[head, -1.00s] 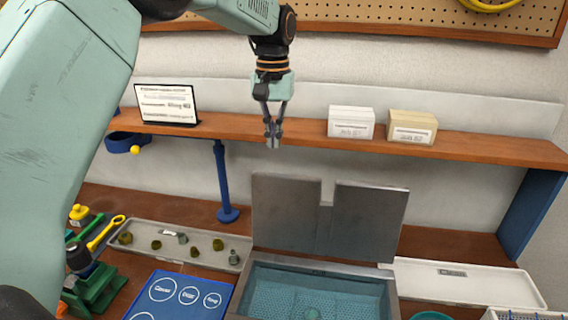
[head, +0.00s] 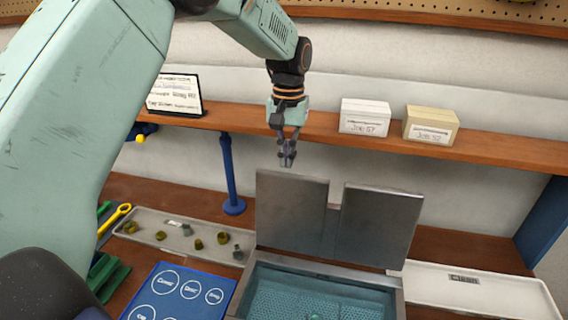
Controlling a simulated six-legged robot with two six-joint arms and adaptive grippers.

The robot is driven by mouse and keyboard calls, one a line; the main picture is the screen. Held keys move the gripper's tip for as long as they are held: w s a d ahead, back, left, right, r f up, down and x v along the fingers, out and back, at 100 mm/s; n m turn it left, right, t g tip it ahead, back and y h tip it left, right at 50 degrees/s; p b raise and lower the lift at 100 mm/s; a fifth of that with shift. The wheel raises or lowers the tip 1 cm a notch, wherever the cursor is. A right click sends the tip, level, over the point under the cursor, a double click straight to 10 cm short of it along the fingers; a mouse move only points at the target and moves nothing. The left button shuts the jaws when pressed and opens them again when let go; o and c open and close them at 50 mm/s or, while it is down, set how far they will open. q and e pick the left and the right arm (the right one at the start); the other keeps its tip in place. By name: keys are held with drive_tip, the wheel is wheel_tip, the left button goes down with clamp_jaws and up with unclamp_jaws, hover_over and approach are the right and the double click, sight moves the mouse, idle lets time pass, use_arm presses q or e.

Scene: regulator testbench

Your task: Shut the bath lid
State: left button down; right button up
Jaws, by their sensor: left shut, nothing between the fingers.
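The bath (head: 394,283) is a metal-rimmed tank with teal liquid and a mesh basket inside, at the bottom centre of the head view. Its grey metal lid (head: 290,215) stands open and upright at the back of the bath, with a notch in the middle of its top edge. My left gripper (head: 287,162) hangs pointing down, its fingers shut and empty. In the picture its fingertips are just above the lid's left top edge, apart from it. The bath's near side is cut off by the frame. My right gripper is not in view.
A wooden shelf (head: 490,150) runs behind, carrying a white box (head: 364,117), a beige box (head: 430,125) and a sign (head: 176,94). A tray of small parts (head: 150,222) and a blue mat (head: 165,285) lie left; a white "Clean" tray (head: 500,290) lies right.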

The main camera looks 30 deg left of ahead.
use_arm(q)
drive_tip(key=shift+s+d+f+p, duration=0.15)
drive_tip(key=shift+s+d+p, duration=0.1)
drive_tip(key=shift+s, duration=0.3)
drive_tip(key=shift+s+d+f+p, duration=0.15)
drive_tip(key=shift+s+p, duration=0.15)
drive_tip(key=shift+s, duration=0.25)
drive_tip(key=shift+s+d+f+p, duration=0.15)
drive_tip(key=shift+s+p, duration=0.1)
drive_tip(key=shift+s, duration=0.3)
